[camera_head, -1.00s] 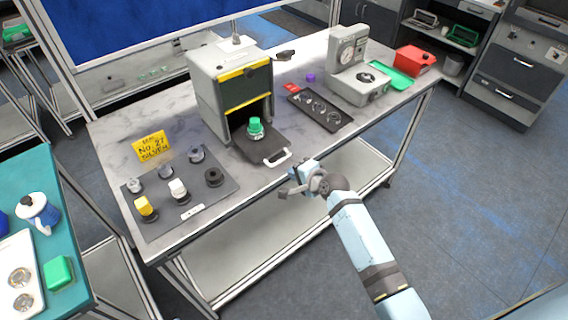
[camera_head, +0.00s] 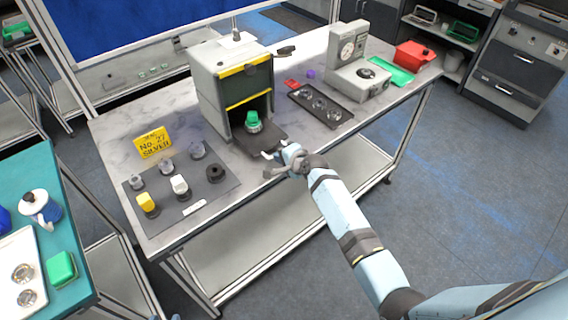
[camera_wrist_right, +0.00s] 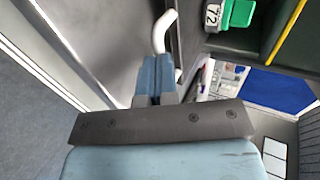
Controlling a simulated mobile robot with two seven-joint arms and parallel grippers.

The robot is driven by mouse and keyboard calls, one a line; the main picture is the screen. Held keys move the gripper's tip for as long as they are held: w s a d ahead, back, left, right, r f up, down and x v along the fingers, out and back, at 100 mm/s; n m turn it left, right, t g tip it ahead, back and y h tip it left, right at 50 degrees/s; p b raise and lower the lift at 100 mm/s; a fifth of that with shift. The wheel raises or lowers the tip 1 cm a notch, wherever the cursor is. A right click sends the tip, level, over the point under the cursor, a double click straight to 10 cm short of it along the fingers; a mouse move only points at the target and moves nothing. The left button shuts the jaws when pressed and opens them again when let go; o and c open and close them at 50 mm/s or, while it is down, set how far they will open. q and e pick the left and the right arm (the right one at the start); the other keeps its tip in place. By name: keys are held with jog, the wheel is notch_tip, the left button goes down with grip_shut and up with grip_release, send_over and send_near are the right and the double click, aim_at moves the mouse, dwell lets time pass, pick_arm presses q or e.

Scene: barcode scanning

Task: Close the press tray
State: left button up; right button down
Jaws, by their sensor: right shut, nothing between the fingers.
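The press (camera_head: 222,105) is a grey box with yellow-edged front opening, standing on the marble-topped table. Its dark tray (camera_head: 268,138) sticks out of the opening, carrying a green-topped part (camera_head: 253,121) near the opening. The tray's white handle also shows in the right wrist view (camera_wrist_right: 163,32), just beyond my fingertips. My right gripper (camera_head: 285,161) is shut and empty at the tray's front, close to the handle; I cannot tell whether they touch. The gripper hides part of the handle in the head view. My left gripper is not in view.
A dark mat (camera_head: 217,196) with several small parts lies left of the tray, with a yellow sign (camera_head: 154,142) behind it. A dark tray with round pieces (camera_head: 320,105) and a grey gauge device (camera_head: 358,70) stand to the right. The table's front edge is near my gripper.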

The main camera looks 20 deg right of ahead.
aim_at(259, 137)
jog(key=w+a, duration=0.1)
jog(key=w, duration=0.1)
jog(key=w+a+b, duration=0.1)
jog(key=w, duration=0.1)
jog(key=w+a+b, duration=0.1)
jog(key=w, duration=0.1)
jog(key=shift+w, duration=0.3)
jog(key=w, duration=0.1)
jog(key=w+b, duration=0.1)
jog(key=shift+w+a+f, duration=0.15)
jog(key=shift+w+a, duration=0.2)
jog(key=shift+w, duration=0.05)
jog(key=shift+w+a, duration=0.1)
jog(key=shift+w, duration=0.3)
jog(key=shift+a+r, duration=0.1)
jog(key=shift+r, duration=0.2)
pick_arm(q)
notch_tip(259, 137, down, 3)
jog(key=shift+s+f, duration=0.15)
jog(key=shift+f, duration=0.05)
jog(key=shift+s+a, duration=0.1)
pick_arm(e)
jog(key=shift+s, duration=0.1)
